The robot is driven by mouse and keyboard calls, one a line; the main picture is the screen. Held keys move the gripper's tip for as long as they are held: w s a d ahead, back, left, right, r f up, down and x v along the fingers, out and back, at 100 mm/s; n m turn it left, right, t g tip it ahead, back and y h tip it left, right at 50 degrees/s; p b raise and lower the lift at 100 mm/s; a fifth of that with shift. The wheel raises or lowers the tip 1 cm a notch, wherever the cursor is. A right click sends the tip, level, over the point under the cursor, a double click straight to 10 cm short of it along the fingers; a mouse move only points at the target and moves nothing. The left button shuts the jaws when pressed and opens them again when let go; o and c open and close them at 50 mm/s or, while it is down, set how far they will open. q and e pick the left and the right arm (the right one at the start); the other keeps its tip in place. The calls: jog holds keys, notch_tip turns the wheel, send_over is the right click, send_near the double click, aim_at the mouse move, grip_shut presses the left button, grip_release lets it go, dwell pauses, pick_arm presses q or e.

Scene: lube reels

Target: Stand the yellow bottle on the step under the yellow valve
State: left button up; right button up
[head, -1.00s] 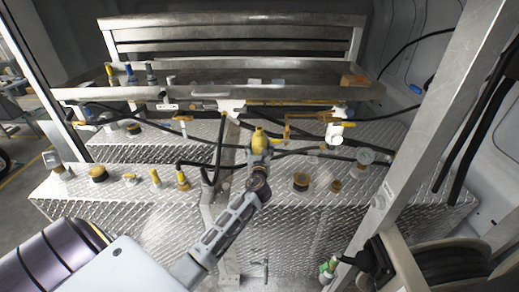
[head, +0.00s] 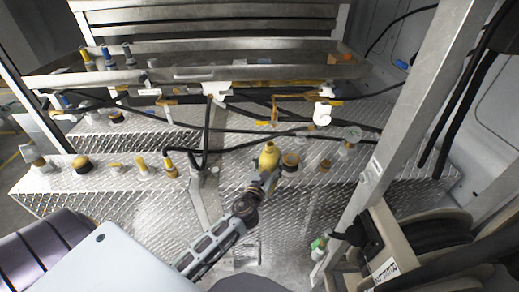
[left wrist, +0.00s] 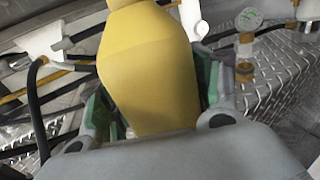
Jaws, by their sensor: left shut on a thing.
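The yellow bottle (head: 269,155) is upright in my left gripper (head: 264,178), over the diamond-plate step (head: 230,185) in the head view. In the left wrist view the bottle (left wrist: 150,70) fills the middle between green finger pads, and the gripper (left wrist: 152,105) is shut on it. The bottle's base is hidden, so I cannot tell if it touches metal. A valve with a yellow handle (head: 267,123) hangs behind the bottle, slightly above it in the picture. Another yellow handle (head: 330,102) is by the white fitting to the right. My right gripper is out of view.
A dark round cap (head: 290,162) stands close right of the bottle, with a brass cap (head: 325,165) and a gauge (head: 352,134) beyond. Black hoses (head: 240,147) cross behind. Several yellow-topped fittings line the left step. A metal post (head: 395,130) and reel (head: 425,240) stand at right.

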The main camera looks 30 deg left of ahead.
pick_arm(q)
jog(key=s+d+h, duration=0.1)
jog(key=s+d+f+m, duration=0.1)
jog(key=d, duration=0.1)
jog(key=s+d+h, duration=0.1)
jog(key=d, duration=0.1)
jog(key=shift+s+f+h, duration=0.15)
jog(key=shift+s+h, duration=0.15)
jog(key=shift+s, duration=0.1)
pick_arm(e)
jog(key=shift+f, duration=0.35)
